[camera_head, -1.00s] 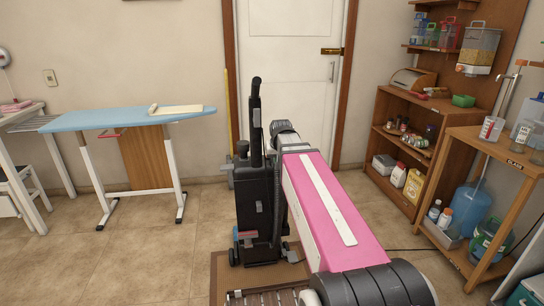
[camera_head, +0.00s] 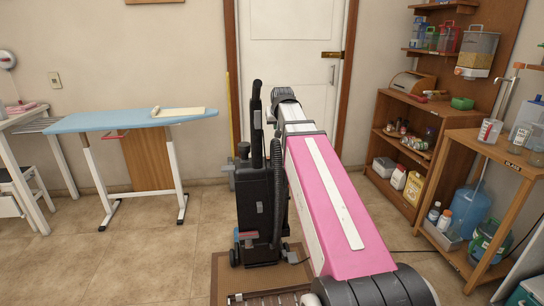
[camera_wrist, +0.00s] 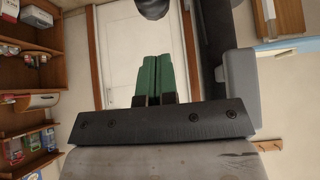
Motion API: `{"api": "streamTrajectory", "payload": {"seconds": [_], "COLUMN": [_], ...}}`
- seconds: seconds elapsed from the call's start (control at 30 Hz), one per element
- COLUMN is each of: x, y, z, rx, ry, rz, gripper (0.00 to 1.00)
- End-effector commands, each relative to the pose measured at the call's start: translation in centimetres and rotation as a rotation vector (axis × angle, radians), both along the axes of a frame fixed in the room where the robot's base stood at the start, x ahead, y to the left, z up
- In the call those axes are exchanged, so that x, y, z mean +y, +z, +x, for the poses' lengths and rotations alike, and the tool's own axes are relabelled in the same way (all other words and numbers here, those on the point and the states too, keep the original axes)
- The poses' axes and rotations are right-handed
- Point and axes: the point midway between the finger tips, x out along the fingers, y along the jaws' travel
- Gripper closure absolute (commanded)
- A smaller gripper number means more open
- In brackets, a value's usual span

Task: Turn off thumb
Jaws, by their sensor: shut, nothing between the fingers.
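My gripper (camera_wrist: 155,62) shows in the wrist view with its two green fingers pressed together and nothing between them. In the head view the fingers are hidden beyond the end of my pink and white arm. Nothing that I can identify as a "thumb" or its switch is visible. A black upright vacuum cleaner (camera_head: 258,205) stands just left of my arm, its tall handle upright and close to my arm's far end. In the wrist view a dark upright shape (camera_wrist: 212,35), likely the vacuum's handle, lies right of the fingers, apart from them.
A white door (camera_head: 290,60) is straight ahead. A blue ironing board (camera_head: 130,118) stands at left. A wooden shelf (camera_head: 385,150) and a wooden rack (camera_head: 500,165) with bottles and jars fill the right side. A brown mat (camera_head: 222,275) lies under the vacuum. Floor at left front is clear.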

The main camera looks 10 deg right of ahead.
Motion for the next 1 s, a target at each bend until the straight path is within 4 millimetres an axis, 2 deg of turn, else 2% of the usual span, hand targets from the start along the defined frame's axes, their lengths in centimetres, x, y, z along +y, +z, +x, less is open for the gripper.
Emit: {"api": "streamTrajectory", "payload": {"seconds": [0.27,1.0], "x": [0.0,0.0], "y": [-1.4,-11.8], "z": [1.2,9.2], "rx": [0.002,0.002], "ry": [0.0,0.0], "rz": [0.0,0.0], "gripper": [1.0,1.0]}}
